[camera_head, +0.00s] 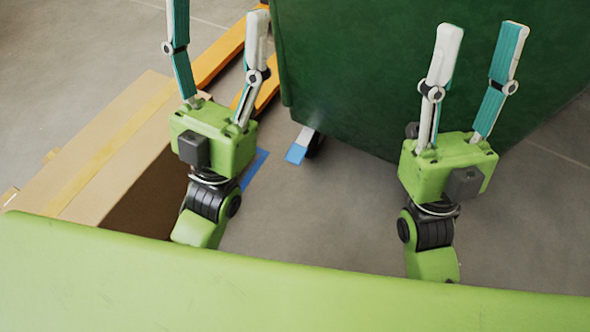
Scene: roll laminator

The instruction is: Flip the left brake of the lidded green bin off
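The dark green bin (350,70) fills the top middle and right; its lid is out of view. At its lower left corner, a small blue and white tab (299,147) juts out beside a dark wheel, close to the floor. It looks like the left brake; whether it is on or off I cannot tell. My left gripper (216,12) is open and empty, left of the bin and tab, its fingers pointing up the picture. My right gripper (481,30) is open and empty, its fingers in front of the bin's wall.
A cardboard box (105,150) with a tape strip stands at the left. Orange bars (218,55) lie between it and the bin, partly behind my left gripper. A blue floor strip (254,168) lies right of my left wrist. Bare grey floor shows below the bin.

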